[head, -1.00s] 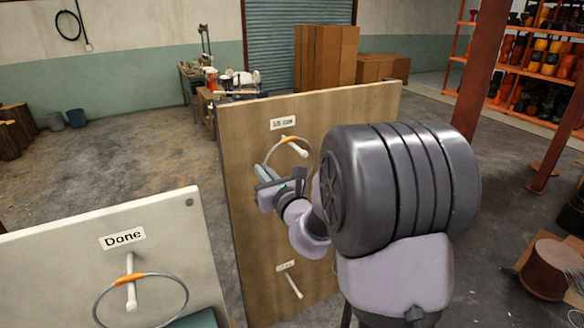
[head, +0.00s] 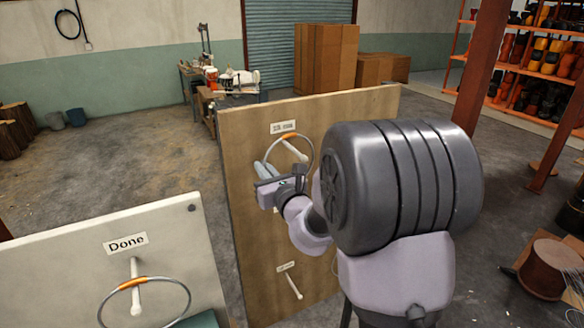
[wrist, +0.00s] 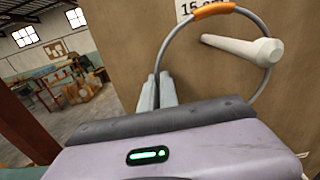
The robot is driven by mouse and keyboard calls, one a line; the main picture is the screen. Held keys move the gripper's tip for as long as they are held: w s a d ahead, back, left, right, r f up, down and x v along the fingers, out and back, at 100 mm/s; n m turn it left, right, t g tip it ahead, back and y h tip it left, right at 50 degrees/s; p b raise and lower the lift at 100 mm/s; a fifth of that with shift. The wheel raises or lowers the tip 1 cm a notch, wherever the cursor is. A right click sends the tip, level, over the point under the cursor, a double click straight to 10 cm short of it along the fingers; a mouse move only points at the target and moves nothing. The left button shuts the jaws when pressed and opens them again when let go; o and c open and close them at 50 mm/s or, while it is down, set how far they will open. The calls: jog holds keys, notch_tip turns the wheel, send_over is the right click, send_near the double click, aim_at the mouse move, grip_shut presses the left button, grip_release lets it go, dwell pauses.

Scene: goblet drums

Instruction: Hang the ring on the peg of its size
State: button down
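My gripper (head: 266,172) is shut on a thin grey ring (head: 312,150) with an orange section at its top. It grips the ring's lower left side, seen also in the wrist view (wrist: 160,92). The ring is beside the upper white peg (head: 294,150) of the brown board. In the wrist view the peg (wrist: 235,46) shows inside the ring's outline, its tip overlapping the right side; I cannot tell whether it is through the ring. A label reading about 15 cm (head: 283,127) is above this peg. A lower peg (head: 293,286) is bare; the board's middle is partly hidden by my arm.
A pale board marked Done (head: 60,255) stands front left, with a similar ring (head: 188,300) hanging on its peg (head: 135,285). The brown board (head: 245,200) stands upright close to my arm. Open floor (head: 120,150) lies behind at left.

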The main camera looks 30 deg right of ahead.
jog(key=shift+s+f, duration=0.1)
jog(key=shift+s, duration=0.15)
jog(key=s+r+b, duration=0.2)
jog(key=s+r, duration=0.1)
jog(key=s, duration=0.5)
jog(key=s+r+b, duration=0.2)
jog(key=s+r, duration=0.1)
jog(key=s, duration=0.6)
jog(key=shift+s, duration=0.25)
